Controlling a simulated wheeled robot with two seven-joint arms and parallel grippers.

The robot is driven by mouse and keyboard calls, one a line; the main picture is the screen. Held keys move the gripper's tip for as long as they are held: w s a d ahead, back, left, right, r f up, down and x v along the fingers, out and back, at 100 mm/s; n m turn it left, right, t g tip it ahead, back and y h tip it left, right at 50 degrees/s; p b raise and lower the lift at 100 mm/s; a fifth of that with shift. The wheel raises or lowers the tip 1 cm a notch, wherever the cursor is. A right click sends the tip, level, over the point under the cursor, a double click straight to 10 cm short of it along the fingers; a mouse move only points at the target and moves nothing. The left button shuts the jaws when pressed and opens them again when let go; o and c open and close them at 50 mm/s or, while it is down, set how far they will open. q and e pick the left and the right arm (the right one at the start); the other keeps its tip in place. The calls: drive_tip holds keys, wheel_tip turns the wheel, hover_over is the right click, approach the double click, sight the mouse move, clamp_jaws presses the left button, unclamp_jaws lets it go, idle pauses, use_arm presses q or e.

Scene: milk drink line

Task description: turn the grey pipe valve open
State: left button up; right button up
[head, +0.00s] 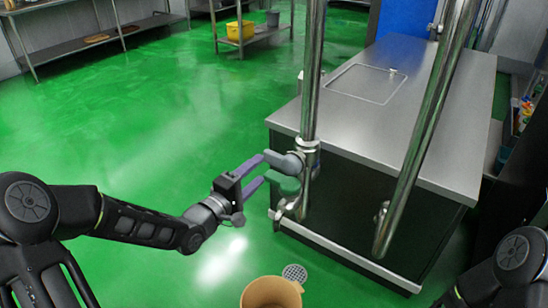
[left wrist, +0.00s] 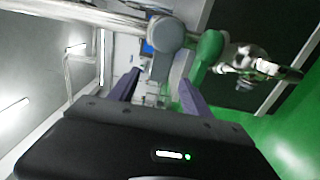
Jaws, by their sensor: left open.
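The grey pipe valve (head: 285,162) has a rounded grey handle on the upright steel pipe (head: 312,75). A green valve handle (head: 288,187) sits just below it on the same pipework. My left gripper (head: 265,168) is open, with its purple fingers pointing right at the grey handle. The upper fingertip overlaps the grey handle's left end; the lower one is near the green handle. In the left wrist view the grey handle (left wrist: 167,36) is just ahead of the fingers, with the green handle (left wrist: 208,48) to its right. I cannot tell whether the fingers touch it. My right gripper is out of view.
A second slanting steel pipe (head: 425,125) stands to the right. A steel-topped counter (head: 395,125) is behind the pipes. A tan bucket (head: 271,292) and a floor drain (head: 295,273) are below. The green floor (head: 120,130) at left is clear.

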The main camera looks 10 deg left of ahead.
sight(270, 160)
use_arm(q)
drive_tip(key=shift+w, duration=0.1)
drive_tip(key=x, duration=0.7)
drive_tip(key=shift+w, duration=0.3)
clamp_jaws()
idle(0.4)
idle(0.9)
